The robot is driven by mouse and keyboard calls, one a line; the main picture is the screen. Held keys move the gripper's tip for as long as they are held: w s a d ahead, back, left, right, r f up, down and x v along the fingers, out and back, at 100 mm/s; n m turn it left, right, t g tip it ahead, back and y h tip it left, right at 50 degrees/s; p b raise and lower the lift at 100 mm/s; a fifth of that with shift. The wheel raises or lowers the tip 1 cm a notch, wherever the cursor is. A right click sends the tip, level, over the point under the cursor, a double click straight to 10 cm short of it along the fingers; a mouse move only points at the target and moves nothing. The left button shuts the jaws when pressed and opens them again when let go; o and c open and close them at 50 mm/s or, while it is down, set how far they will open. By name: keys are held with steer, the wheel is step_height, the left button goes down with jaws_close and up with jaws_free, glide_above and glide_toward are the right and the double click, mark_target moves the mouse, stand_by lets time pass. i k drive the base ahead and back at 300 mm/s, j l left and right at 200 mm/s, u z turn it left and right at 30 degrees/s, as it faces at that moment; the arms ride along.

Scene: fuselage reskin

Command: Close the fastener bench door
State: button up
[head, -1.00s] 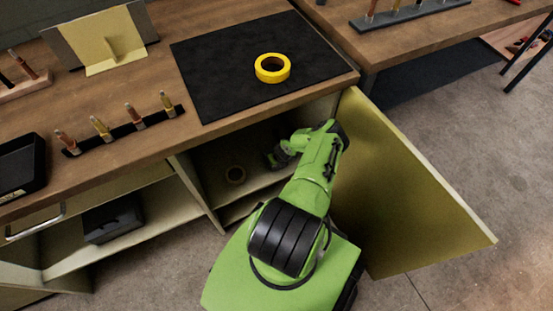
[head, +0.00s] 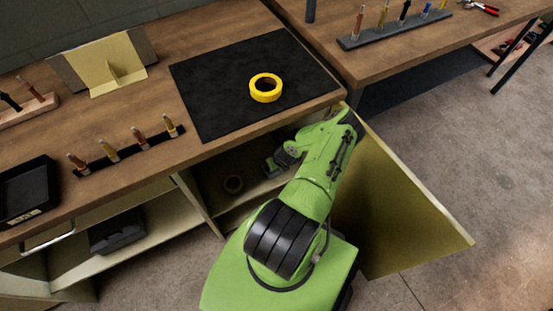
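The fastener bench door (head: 405,215) is a yellow-green panel at the right of the cabinet under the wooden bench (head: 225,140). It stands wide open, swung out over the floor. My green arm reaches up to the cabinet opening and bends beside the door's hinge side, covering part of the door's inner face. My gripper (head: 270,167) is at the cabinet opening, left of the door and apart from its free edge. It is small and dark there, and its fingers cannot be made out.
A yellow tape roll (head: 266,88) lies on a black mat (head: 215,75) on the bench. A black tray (head: 27,190) and a tool rack (head: 130,150) stand at the left. A second bench (head: 400,60) is at the back right. The floor (head: 490,170) right of the door is clear.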

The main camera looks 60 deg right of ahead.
mark_target(395, 224)
steer(key=k+j, duration=0.15)
steer(key=j, duration=0.15)
steer(key=k+j, duration=0.15)
steer(key=j, duration=0.15)
steer(key=k+j, duration=0.15)
steer(key=j, duration=0.15)
steer(key=k+j, duration=0.1)
steer(key=j, duration=0.25)
